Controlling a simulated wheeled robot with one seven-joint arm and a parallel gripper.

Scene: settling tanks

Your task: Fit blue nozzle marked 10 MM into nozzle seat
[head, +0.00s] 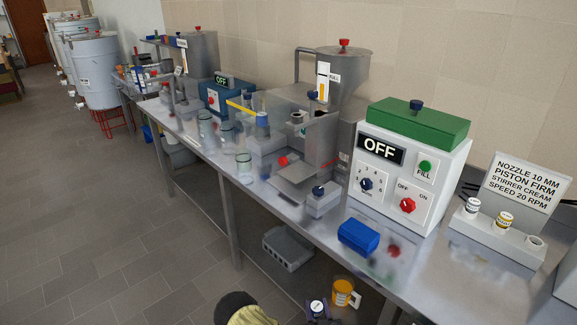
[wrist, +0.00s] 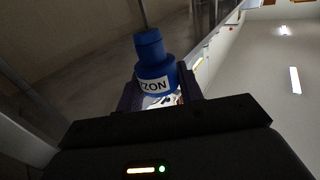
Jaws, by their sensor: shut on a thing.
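In the wrist view my gripper (wrist: 160,92) is shut, with its two dark fingers on either side of a blue stepped piece (wrist: 151,55). The piece has a narrower collar above a wider body. A white label on it shows the letters "ZON"; I see no 10 MM mark on this side. In the head view a steel filling machine (head: 340,75) with a hopper stands on the bench. I cannot clearly make out its nozzle seat behind the clear guard.
A sign reading "NOZZLE 10 MM" (head: 526,180) stands behind a rack (head: 490,228) with a white-topped and a yellow-topped piece. A control box (head: 408,170) reads OFF. A blue block (head: 358,237) lies on the bench before it. An orange mug (head: 342,292) is lower down.

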